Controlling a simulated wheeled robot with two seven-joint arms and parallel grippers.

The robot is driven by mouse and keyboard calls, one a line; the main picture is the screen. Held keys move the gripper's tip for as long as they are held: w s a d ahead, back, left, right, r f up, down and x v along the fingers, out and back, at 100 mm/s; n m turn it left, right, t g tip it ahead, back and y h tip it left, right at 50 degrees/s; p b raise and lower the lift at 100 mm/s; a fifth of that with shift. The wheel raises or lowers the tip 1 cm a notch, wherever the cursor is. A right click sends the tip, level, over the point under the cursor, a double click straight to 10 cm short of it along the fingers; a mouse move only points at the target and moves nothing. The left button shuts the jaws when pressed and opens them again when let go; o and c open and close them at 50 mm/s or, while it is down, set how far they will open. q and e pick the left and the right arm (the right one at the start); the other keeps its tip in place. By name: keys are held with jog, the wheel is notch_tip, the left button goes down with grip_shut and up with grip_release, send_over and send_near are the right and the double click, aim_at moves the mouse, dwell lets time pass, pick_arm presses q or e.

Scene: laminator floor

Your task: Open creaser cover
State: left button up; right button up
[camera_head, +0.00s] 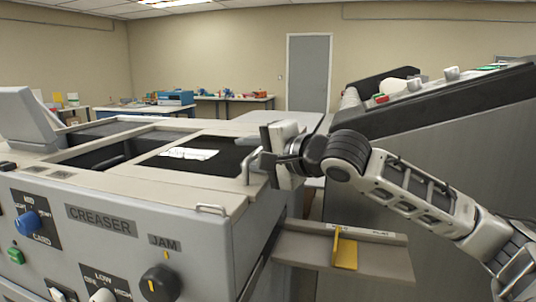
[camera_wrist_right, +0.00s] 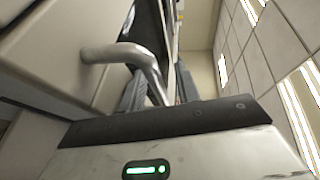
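The grey creaser (camera_head: 101,221) stands at the left with its name plate on the front. On its top, at the right, is a dark panel (camera_head: 205,157) in a beige frame, and I cannot tell whether it is cover or opening. A bent metal handle (camera_head: 247,168) stands at the frame's right edge. My right gripper (camera_head: 268,152) is at this handle. In the right wrist view the handle (camera_wrist_right: 125,52) runs down between the two dark fingers (camera_wrist_right: 160,88), with a gap showing beside it, so the gripper looks open around it. My left gripper is out of view.
A small front handle (camera_head: 212,209) and a black jam knob (camera_head: 160,284) are on the creaser. A shelf with a yellow guide (camera_head: 345,250) sticks out at its right. A large grey machine (camera_head: 440,125) stands behind my right arm. Tables with items line the back wall.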

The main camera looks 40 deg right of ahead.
jog(key=shift+s+d+f, duration=0.15)
jog(key=shift+s, duration=0.15)
jog(key=shift+s+b, duration=0.95)
jog(key=shift+b, duration=0.3)
jog(key=shift+b+v, duration=0.8)
jog(key=shift+b, duration=0.25)
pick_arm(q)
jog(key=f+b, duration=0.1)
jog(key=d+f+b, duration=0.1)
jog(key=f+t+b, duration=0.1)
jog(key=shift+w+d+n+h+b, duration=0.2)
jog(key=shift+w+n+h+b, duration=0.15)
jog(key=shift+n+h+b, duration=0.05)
pick_arm(e)
jog(key=v, duration=1.2)
jog(key=shift+r, duration=0.35)
jog(key=shift+w, duration=0.2)
